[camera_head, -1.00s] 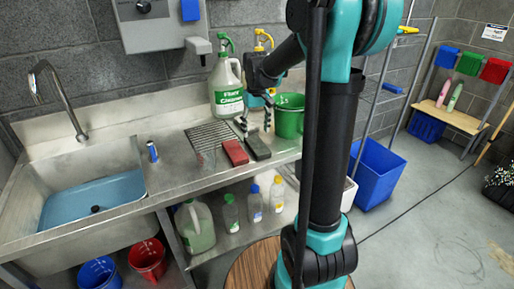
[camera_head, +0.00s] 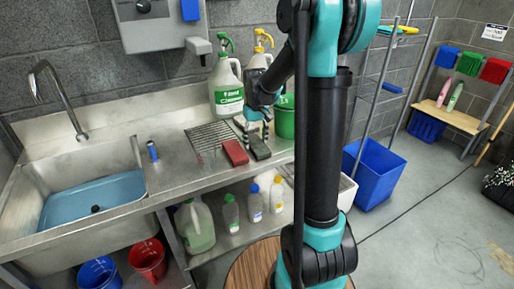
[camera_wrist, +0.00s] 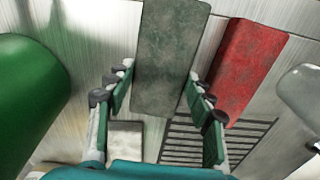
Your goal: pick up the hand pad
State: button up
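A dark grey-green pad (camera_head: 260,152) lies flat on the steel counter, just right of a red pad (camera_head: 235,152). In the wrist view the dark pad (camera_wrist: 168,62) runs between my fingertips, with the red pad (camera_wrist: 245,68) to its right. My gripper (camera_head: 257,138) is over the far end of the dark pad, pointing down. In the wrist view my gripper (camera_wrist: 160,80) is open, with one finger on each side of the dark pad. I cannot tell whether the fingers touch it. A pale flat piece (camera_wrist: 125,140) shows between the finger bases.
A wire rack (camera_head: 212,134) lies left of the pads. A green bucket (camera_head: 285,118) stands close to the right of my gripper, and a white cleaner jug (camera_head: 226,90) stands behind. The sink (camera_head: 95,200) is at the left. The counter in front of the rack is clear.

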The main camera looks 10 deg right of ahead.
aim_at(256, 142)
jog(key=shift+c, duration=0.6)
notch_tip(256, 142, up, 20)
dwell(0.4)
